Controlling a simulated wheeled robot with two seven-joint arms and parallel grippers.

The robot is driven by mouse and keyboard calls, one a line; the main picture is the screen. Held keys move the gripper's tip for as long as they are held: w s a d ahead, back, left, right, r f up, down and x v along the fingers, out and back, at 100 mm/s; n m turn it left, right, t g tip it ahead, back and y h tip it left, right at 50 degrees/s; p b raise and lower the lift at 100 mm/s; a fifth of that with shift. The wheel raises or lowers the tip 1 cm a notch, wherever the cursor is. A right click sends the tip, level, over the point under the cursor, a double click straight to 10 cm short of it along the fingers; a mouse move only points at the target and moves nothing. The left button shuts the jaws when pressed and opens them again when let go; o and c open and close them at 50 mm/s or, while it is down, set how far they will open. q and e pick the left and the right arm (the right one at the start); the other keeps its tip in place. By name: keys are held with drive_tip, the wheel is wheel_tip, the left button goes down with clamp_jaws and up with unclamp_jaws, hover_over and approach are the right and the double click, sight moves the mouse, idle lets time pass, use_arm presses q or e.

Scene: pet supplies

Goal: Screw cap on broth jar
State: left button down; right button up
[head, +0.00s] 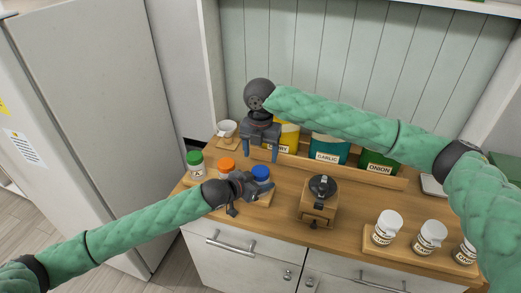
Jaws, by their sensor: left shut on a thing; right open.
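A jar with a blue cap (261,173) stands on the left part of the wooden counter, at the right end of a row with a green-capped jar (195,159) and an orange-capped jar (227,165). My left gripper (254,188) reaches in from the left and is shut on the blue-capped jar, hiding much of its body. I cannot read its label or tell how tightly the cap sits. My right gripper (262,156) points down behind the jar in the picture, with its fingers apart and nothing seen between them.
A black-topped wooden grinder (318,202) stands right of my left gripper. Several white-capped jars (388,221) stand at the right front. Yellow, teal GARLIC (327,149) and green ONION (377,163) canisters stand along the back.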

sight(260, 170)
drive_tip(key=shift+f, duration=3.6)
drive_tip(key=shift+c, duration=0.4)
drive_tip(key=c, duration=0.9)
drive_tip(key=m, duration=0.6)
drive_tip(key=shift+c, duration=0.2)
drive_tip(key=m, duration=0.7)
drive_tip(key=o, duration=1.1)
